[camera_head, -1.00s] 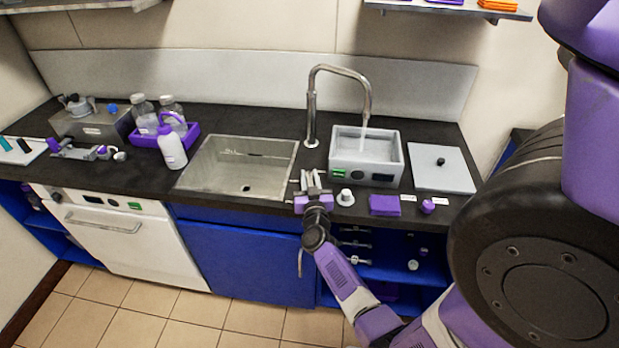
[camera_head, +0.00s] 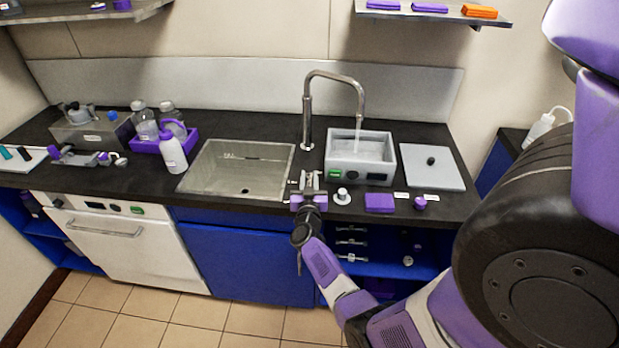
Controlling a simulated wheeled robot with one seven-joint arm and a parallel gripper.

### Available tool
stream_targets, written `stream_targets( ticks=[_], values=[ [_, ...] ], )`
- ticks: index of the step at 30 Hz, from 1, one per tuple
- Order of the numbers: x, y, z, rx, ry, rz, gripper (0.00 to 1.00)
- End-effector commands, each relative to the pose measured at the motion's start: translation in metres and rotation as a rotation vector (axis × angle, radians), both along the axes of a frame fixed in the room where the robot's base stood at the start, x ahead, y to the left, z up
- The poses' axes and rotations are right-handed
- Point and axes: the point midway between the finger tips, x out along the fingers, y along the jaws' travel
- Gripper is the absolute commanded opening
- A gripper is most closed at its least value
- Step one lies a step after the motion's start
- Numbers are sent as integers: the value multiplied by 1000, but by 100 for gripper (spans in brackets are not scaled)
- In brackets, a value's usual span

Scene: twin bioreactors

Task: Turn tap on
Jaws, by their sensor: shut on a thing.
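My gripper (camera_head: 309,181) is at the counter's front, between the sink (camera_head: 198,168) and the grey box. It is shut on a small metal piece that looks like the tap handle (camera_head: 292,183), mostly hidden by the fingers. The handle's exact angle cannot be told.
A white knob (camera_head: 342,195), a purple block (camera_head: 379,203) and a small purple cap (camera_head: 420,203) lie close right of my gripper. A grey lid (camera_head: 425,178) lies right of the box. Bottles stand in a purple tray (camera_head: 190,141) left of the sink.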

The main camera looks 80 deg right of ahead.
Motion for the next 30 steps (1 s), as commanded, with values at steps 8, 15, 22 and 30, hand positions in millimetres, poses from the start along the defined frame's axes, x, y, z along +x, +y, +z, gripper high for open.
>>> stream_targets(
  ticks=[8, 15, 22, 30],
  values=[
    [-1, 0, 0, 1, -1, -26, 0],
    [-1, 0, 0, 0, -1, -26, 34],
    [-1, 0, 0, 0, -1, -26, 40],
    [-3, 14, 0, 2, 1, -23, 40]
  ],
)
